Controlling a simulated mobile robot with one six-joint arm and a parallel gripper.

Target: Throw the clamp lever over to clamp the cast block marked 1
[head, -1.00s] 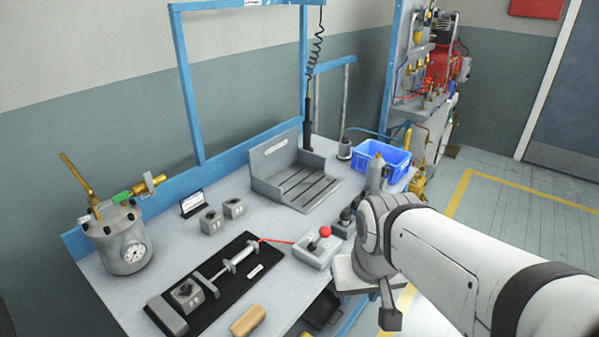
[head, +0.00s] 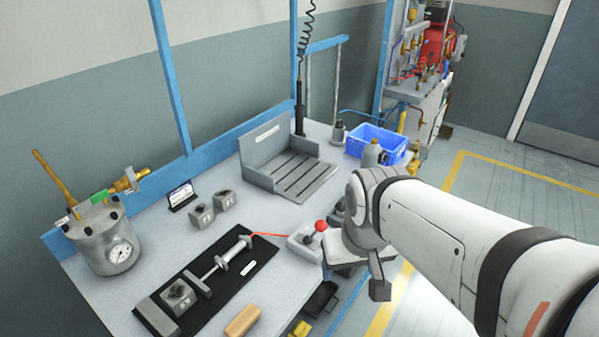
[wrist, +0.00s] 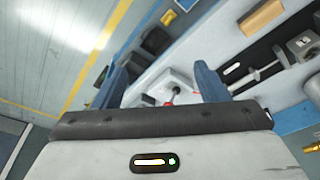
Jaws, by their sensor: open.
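The clamp lever, with a red ball knob (head: 321,226), stands on a pale grey box (head: 299,246) at the bench's front edge. A red line runs from the box to a clamp cylinder (head: 232,257) on a black plate (head: 215,312). A grey cast block (head: 178,294) sits on that plate between the cylinder's rod end and an end stop (head: 156,318); I cannot read its mark. My gripper is open and empty in the wrist view (wrist: 163,82), with the box and red knob (wrist: 172,90) showing between its blue fingers, apart from them. In the head view its fingers are not clearly shown.
Two more grey blocks (head: 202,216) stand behind the plate. A wooden piece (head: 242,320) lies in front of it. A grey slotted tray (head: 262,178), a blue bin (head: 377,143) and a gauge pot (head: 103,240) are farther off. A coiled cord hangs above the tray.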

